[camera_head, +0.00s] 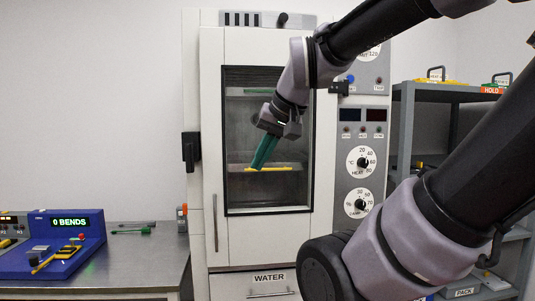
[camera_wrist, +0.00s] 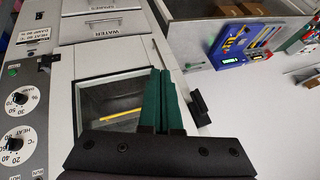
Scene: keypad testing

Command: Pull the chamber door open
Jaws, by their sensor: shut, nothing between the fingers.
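The chamber door (camera_head: 268,240) is a white panel with a dark-framed window (camera_head: 250,195) on the tall cabinet. It looks closed or nearly so; I cannot tell if there is a small gap. A slim vertical handle (camera_head: 215,222) runs down the door's lower left. A black latch block (camera_head: 190,150) sits at the cabinet's left edge; it also shows in the wrist view (camera_wrist: 200,108). My gripper (camera_head: 259,164) has green fingers, shut and empty, in front of the window and apart from the handle. In the wrist view the fingers (camera_wrist: 161,76) overlap the window's edge.
A control panel with dials (camera_head: 362,160) is right of the door. A WATER drawer (camera_head: 268,282) lies below it. A metal bench (camera_head: 140,255) with a blue bend tester (camera_head: 62,255) stands left. A grey shelf unit (camera_head: 435,95) stands right.

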